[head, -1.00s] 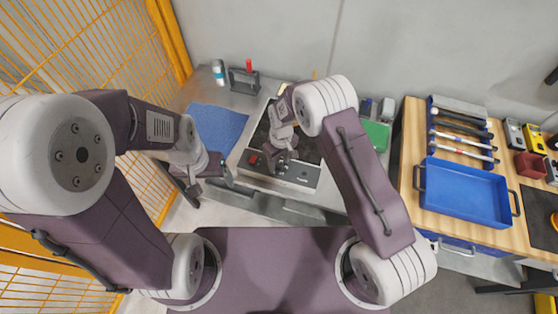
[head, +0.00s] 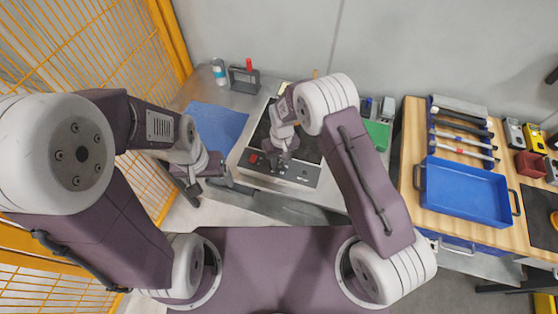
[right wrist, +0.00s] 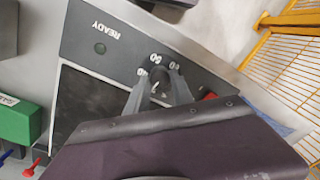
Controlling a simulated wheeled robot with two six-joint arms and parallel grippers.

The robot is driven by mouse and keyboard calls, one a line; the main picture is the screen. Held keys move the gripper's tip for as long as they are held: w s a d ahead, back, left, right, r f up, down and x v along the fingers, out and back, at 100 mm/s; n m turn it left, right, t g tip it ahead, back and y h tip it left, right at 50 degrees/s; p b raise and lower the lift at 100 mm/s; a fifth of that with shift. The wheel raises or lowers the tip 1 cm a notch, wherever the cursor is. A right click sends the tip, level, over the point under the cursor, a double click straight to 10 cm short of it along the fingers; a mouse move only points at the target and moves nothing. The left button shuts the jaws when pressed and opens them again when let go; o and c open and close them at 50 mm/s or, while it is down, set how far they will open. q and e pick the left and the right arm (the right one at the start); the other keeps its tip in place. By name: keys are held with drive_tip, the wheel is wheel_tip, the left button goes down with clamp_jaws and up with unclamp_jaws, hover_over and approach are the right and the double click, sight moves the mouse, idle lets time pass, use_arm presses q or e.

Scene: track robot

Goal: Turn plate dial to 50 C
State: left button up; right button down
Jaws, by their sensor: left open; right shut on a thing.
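The hot plate (head: 312,172) stands on the metal bench, with a dark top and a grey front panel. Its dial (right wrist: 159,88) is dark, and the right wrist view shows it between my right fingers, with white numbers around it, one reading 50. My right gripper (right wrist: 160,84) is shut on the dial; in the head view it (head: 274,160) is at the panel, partly hidden by its own wrist. The dial's pointer is too covered to read. My left gripper (head: 222,174) is open and empty, left of the hot plate.
A blue mat (head: 218,128) lies left of the hot plate. A green box (head: 377,134) stands right of it. A yellow fence (head: 60,50) bounds the left.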

drive_tip(key=m, duration=0.3)
drive_tip(key=shift+m, duration=0.4)
drive_tip(key=m, duration=0.3)
drive_tip(key=shift+m, duration=0.3)
drive_tip(key=m, duration=0.6)
drive_tip(key=shift+s+t, duration=0.1)
drive_tip(key=shift+t, duration=0.2)
drive_tip(key=m, duration=0.5)
drive_tip(key=shift+m, duration=0.4)
drive_tip(key=m+b, duration=0.1)
drive_tip(key=m, duration=0.4)
drive_tip(key=shift+s+m+h+b, duration=0.1)
drive_tip(key=shift+m+h+b, duration=0.2)
drive_tip(key=c, duration=1.1)
unclamp_jaws()
